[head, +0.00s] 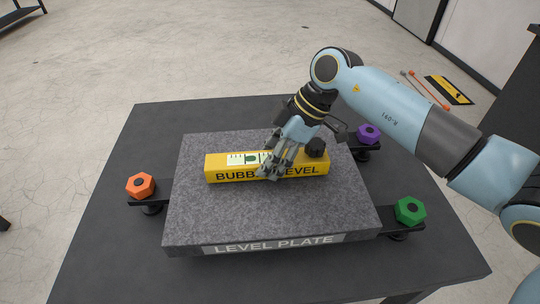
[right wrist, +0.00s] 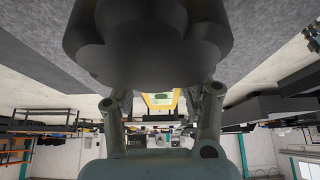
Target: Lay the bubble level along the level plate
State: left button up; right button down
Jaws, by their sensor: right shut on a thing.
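The yellow bubble level (head: 225,168) lies lengthwise left to right on or just above the grey granite level plate (head: 280,220); I cannot tell whether it touches. Its vial window and "BUBBLE LEVEL" lettering face me. My right gripper (head: 272,170) is shut on the level near its middle and hides part of the lettering. A dark round knob (head: 316,148) sits at the level's right end. In the right wrist view a dark knob-like shape (right wrist: 150,45) fills the top, and a yellow piece of the level (right wrist: 160,100) shows between the fingers. My left gripper is out of view.
The plate stands on a dark table (head: 110,240) with bare margins. An orange knob (head: 141,186) is at its left, a green knob (head: 409,210) at front right and a purple knob (head: 368,134) at back right. The plate's front is clear.

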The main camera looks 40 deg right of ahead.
jog(key=shift+f, duration=0.35)
jog(key=c, duration=0.6)
grip_release()
jog(key=v, duration=1.2)
